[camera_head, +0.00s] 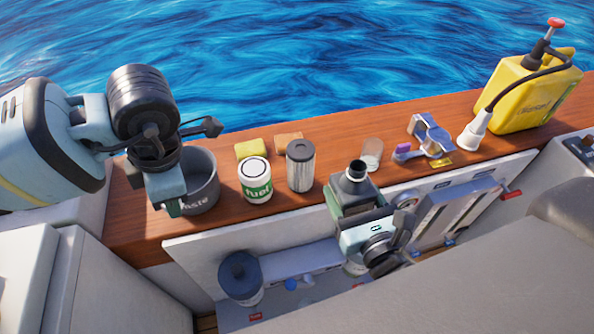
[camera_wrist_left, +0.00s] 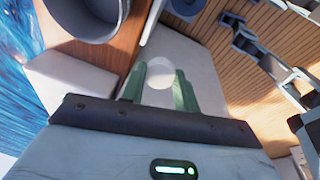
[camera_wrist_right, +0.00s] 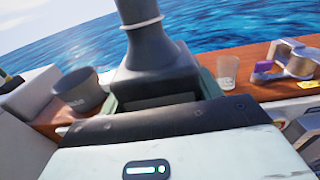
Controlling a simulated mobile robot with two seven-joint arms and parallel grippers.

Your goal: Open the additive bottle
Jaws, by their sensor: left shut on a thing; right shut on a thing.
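The additive bottle (camera_head: 352,183) is dark grey with a narrow neck and stands roughly upright in my right gripper (camera_head: 355,198), above the open hatch. The right wrist view shows its body (camera_wrist_right: 155,75) between the green fingers, with a pale ring around the neck; the top is cut off there. In the head view the neck's top looks dark and bare. My left gripper (camera_head: 172,206) is at the waste pot's left side, away from the bottle. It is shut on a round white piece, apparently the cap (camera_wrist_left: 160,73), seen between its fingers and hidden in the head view.
The grey waste pot (camera_head: 207,180), white fuel can (camera_head: 255,180), metal filter (camera_head: 300,165), yellow sponge (camera_head: 251,150) and clear cup (camera_head: 371,153) stand on the wooden ledge (camera_head: 335,137). A yellow jerrycan (camera_head: 530,95) with hose stands far right. The open hatch holds a dark filter (camera_head: 240,275).

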